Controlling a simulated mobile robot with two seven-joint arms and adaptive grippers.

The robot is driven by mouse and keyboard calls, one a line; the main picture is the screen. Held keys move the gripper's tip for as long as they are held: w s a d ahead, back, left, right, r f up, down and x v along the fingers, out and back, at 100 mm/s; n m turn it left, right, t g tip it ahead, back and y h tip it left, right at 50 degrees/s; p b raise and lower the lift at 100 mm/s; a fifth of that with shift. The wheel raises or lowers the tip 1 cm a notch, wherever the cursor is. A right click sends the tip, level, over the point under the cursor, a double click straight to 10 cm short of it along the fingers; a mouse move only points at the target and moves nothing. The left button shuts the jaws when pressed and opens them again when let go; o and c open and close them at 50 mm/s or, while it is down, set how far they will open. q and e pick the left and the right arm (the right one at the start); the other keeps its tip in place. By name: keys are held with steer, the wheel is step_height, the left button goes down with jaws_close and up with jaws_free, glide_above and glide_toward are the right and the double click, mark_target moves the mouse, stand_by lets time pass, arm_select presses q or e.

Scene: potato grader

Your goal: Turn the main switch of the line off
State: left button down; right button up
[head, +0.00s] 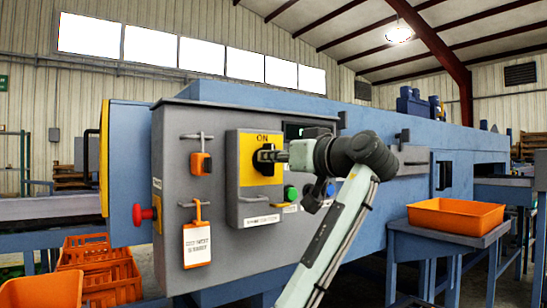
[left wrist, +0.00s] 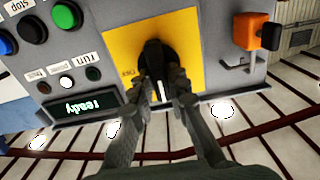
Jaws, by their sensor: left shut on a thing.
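The main switch is a black rotary knob (head: 264,157) on a yellow plate (head: 246,174) marked ON at its top, set in the front of the grey control box. My left gripper (head: 280,157) reaches it from the right in the head view. In the left wrist view, which sees the panel upside down, the two fingers of the left gripper (left wrist: 160,92) are closed on the sides of the black knob (left wrist: 153,58). The fingers hide part of the knob, so its exact pointing is hard to tell. My right gripper is out of view.
An orange padlock (head: 201,163) and a white-orange tag (head: 197,244) hang left of the switch. A red mushroom button (head: 144,214) sticks out on the box's left side. Green (head: 291,193) and blue buttons and a lit "ready" display (left wrist: 83,108) are close by the gripper.

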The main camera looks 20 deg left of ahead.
arm_select(q)
steer(key=shift+w+d+f+m, duration=0.1)
steer(key=shift+m, duration=2.8)
steer(key=shift+w+d+f+m, duration=0.1)
steer(key=shift+f+m, duration=0.05)
steer(key=shift+m, duration=2.75)
steer(key=shift+w+d+f+m, duration=0.1)
steer(key=shift+m, duration=2.8)
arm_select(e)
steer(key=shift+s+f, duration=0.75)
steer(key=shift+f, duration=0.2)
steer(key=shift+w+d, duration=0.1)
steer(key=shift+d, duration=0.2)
arm_select(q)
steer(key=c, duration=1.5)
jaws_free()
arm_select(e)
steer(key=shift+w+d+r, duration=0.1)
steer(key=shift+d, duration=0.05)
